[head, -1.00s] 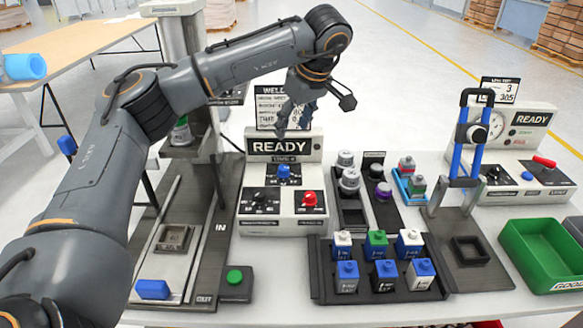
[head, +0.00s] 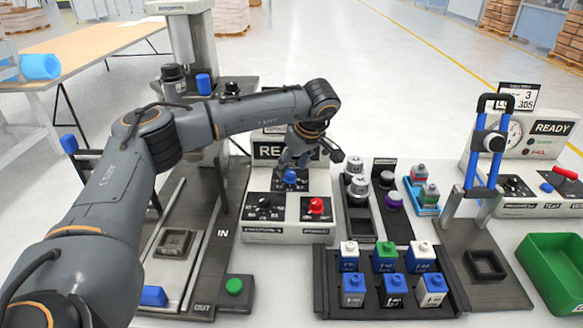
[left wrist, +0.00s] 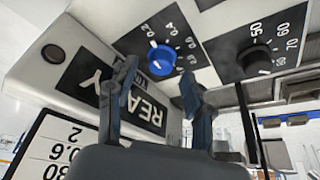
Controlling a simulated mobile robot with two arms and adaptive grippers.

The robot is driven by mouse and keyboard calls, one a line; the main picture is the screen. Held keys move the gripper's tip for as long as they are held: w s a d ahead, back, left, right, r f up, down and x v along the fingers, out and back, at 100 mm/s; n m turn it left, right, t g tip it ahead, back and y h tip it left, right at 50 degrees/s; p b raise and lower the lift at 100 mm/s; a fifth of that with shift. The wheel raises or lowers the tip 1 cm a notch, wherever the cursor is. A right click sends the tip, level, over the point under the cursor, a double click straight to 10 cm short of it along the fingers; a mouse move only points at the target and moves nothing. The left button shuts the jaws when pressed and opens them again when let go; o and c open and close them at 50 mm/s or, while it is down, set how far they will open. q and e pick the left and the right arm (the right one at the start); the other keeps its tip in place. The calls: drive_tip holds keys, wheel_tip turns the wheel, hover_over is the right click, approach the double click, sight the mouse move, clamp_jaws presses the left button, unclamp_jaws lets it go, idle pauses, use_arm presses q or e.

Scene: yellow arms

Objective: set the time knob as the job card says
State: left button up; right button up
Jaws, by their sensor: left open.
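The welder panel reads READY. Its blue time knob (head: 290,178) sits on a black dial plate; the left wrist view also shows the blue knob (left wrist: 162,60), with marks including 0.2 and 0.4 beside it. My left gripper (head: 297,156) is just above and behind this knob in the head view. In the left wrist view its fingers (left wrist: 155,88) are apart, with nothing held, and the knob appears beyond their tips. The job card (left wrist: 55,150) shows partly, upside down, with 2, 0.6 and 80 readable; my arm mostly covers it in the head view. My right gripper is not seen.
A black knob (head: 264,200) and a red knob (head: 315,206) sit close in front of the blue one.

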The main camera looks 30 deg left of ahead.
use_arm(q)
drive_tip(key=shift+x, duration=1.05)
clamp_jaws()
